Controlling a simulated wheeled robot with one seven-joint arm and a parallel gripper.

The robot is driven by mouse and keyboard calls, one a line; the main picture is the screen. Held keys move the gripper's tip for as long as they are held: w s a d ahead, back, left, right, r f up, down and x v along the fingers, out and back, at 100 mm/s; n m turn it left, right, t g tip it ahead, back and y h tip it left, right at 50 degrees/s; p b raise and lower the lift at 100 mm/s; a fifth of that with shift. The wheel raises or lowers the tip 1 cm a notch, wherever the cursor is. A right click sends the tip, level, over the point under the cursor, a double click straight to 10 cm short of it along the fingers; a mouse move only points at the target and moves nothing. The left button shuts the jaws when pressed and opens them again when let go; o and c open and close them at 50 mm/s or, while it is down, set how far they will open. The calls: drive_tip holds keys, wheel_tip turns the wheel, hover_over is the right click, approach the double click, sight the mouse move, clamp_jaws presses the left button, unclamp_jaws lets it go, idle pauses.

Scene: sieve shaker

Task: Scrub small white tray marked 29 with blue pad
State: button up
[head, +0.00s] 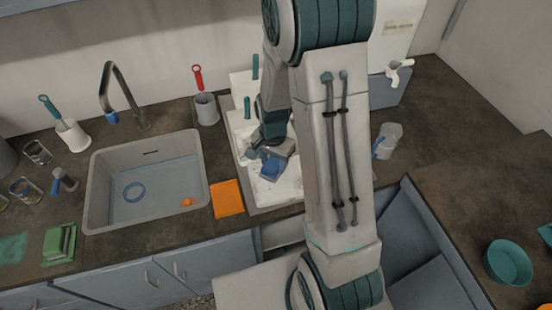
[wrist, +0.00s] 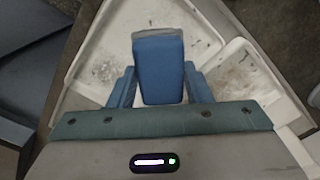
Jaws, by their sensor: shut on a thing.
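My gripper (wrist: 160,88) is shut on a blue pad (wrist: 158,60), which shows between its two blue fingers in the wrist view. The pad also shows in the head view (head: 271,167), over the white trays right of the sink. In the wrist view one white tray (wrist: 100,62) lies to the left of the pad and another white tray (wrist: 235,75) with dark grey smudges lies to the right. I cannot read any number on the trays. Whether the pad touches a tray is hard to tell. My arm hides part of the tray area in the head view.
The sink (head: 100,190) holds a blue ring and a small orange thing. An orange cloth (head: 228,198) lies between sink and trays. A grey cup with a red-handled brush (head: 206,108) stands behind. A clear jug (head: 388,138) stands right of my arm. A teal bowl (head: 508,262) is far right.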

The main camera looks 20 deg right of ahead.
drive_tip(key=shift+r+p, duration=1.1)
drive_tip(key=shift+r, duration=0.85)
drive_tip(key=shift+f, duration=0.1)
